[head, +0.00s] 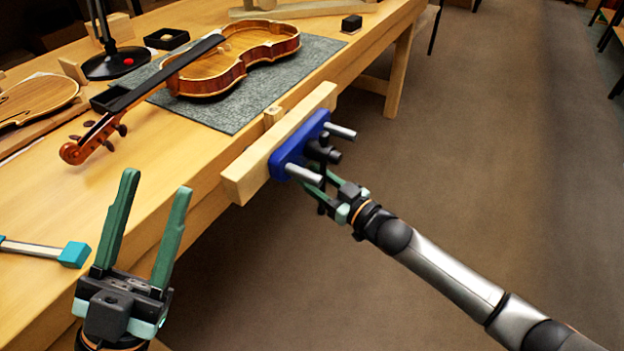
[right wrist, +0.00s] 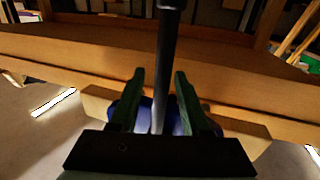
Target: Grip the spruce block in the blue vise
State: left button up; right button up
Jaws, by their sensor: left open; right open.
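The blue vise (head: 293,147) is mounted at the bench's front edge, with a long pale wooden jaw (head: 240,178), two steel rods and a dark screw and handle. A small pale block (head: 272,116), which looks like the spruce block, pokes up between that jaw and the bench edge. I cannot tell whether the jaw presses on it. My right gripper (head: 318,180) is open at the vise's front by the handle. In the right wrist view its fingers (right wrist: 160,76) stand either side of a dark bar, with the blue vise behind. My left gripper (head: 158,182) is open and empty near the front edge.
A violin body with its neck (head: 230,62) lies partly on a grey mat (head: 318,52). A teal-headed hammer (head: 73,254) lies at left, near my left gripper. A lamp base (head: 116,64) and a violin plate (head: 38,98) are farther back. Open floor lies right of the bench.

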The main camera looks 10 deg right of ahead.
jog(key=shift+w+a, duration=0.1)
jog(key=shift+c, duration=0.2)
grip_shut()
dwell(1.3)
